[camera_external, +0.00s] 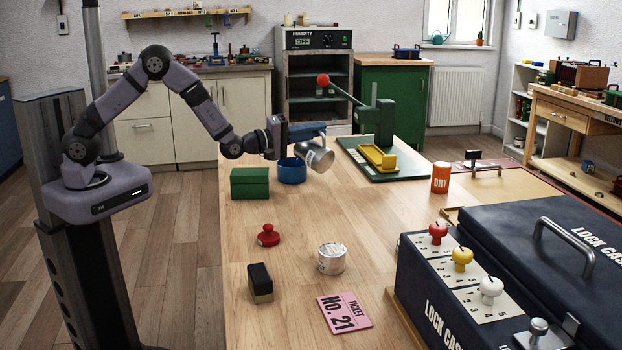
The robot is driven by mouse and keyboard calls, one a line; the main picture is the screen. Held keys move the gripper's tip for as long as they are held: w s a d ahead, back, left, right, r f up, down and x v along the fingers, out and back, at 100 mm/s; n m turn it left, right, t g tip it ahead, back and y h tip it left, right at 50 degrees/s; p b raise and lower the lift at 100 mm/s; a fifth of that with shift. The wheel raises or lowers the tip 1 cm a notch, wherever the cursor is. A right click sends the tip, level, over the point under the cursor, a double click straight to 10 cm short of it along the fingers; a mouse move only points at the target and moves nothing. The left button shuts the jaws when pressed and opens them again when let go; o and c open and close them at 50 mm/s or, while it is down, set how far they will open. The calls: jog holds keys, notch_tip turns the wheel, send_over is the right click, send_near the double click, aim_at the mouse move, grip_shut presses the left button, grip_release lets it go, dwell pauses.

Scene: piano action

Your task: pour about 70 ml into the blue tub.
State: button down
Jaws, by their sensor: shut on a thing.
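My gripper (297,131) is shut on a silver metal cup (317,156) and holds it tilted above the wooden table. The blue tub (292,171) stands on the table just below and to the left of the cup, partly behind it in this view. I cannot see inside the tub or the cup, and no stream of liquid shows between them.
A green box (250,183) stands left of the tub. A red-knobbed stamp (268,235), a round tin (331,258) and the dark lock case (500,270) are nearer.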

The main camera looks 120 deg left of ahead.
aim_at(327, 149)
jog(key=shift+s+a+r+n+b, duration=0.1)
jog(key=shift+s+r+n+b, duration=0.25)
jog(key=shift+s+b, duration=0.3)
jog(key=shift+s+a+r+n+b, duration=0.1)
jog(key=shift+s+r+n+b, duration=0.1)
jog(key=shift+s+n+b, duration=0.25)
dwell(0.5)
jog(key=shift+w+p, duration=0.1)
jog(key=shift+p, duration=0.3)
jog(key=shift+w+d+r+m+p, duration=0.1)
jog(key=shift+w+d+m+p, duration=0.1)
jog(key=shift+w+m+p, duration=0.65)
jog(key=w+f+m, duration=0.2)
jog(key=shift+w+d+f+h+p, duration=0.15)
jog(key=shift+w+f+h+p, duration=0.15)
jog(key=shift+w+h, duration=0.1)
jog(key=shift+f+m+g, duration=0.3)
jog(key=shift+m, duration=0.05)
jog(key=shift+w+f+m+g+h+p, duration=0.4)
jog(key=shift+w+f+m+h+p, duration=0.1)
jog(key=shift+w+f+m, duration=0.45)
jog(key=shift+s, duration=0.1)
jog(key=shift+d, duration=0.1)
